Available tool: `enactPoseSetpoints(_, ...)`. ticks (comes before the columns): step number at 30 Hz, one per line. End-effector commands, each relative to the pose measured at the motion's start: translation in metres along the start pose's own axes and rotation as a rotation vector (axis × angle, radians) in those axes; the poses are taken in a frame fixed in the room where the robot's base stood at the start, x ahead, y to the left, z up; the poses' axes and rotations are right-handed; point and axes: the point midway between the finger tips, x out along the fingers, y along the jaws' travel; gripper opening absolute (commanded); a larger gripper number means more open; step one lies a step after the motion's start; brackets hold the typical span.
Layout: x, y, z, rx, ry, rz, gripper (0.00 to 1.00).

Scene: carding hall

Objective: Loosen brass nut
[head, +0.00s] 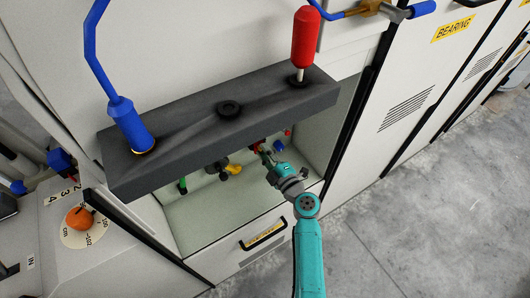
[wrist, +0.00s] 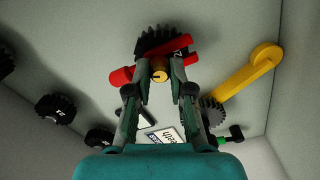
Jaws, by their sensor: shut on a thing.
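In the head view my gripper (head: 266,158) reaches into the open recess under the dark shelf. The nut cannot be made out there, and the red part (head: 257,147) shows just beyond the fingers.
A yellow lever (wrist: 245,78) on a gear and a green-handled part (wrist: 236,132) are close on the right in the wrist view. The dark shelf (head: 185,128) overhangs the recess. A drawer handle (head: 263,237) is below.

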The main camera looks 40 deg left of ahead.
Motion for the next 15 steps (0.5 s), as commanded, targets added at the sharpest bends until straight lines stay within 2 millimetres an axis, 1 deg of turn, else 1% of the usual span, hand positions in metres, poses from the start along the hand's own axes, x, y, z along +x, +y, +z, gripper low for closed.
enactPoseSetpoints(1,-0.0013,-0.0029,0.0016,0.002,-0.004,-0.004,0.29)
enactPoseSetpoints(2,-0.0012,-0.0027,0.0015,0.002,-0.003,-0.003,0.36)
enactPoseSetpoints(3,-0.0011,-0.0024,0.0014,0.002,-0.003,-0.003,0.46)
enactPoseSetpoints(11,-0.0006,-0.0010,0.0006,0.001,-0.001,-0.001,0.46)
enactPoseSetpoints(15,-0.0061,-0.0012,0.0009,0.001,-0.002,-0.001,0.46)
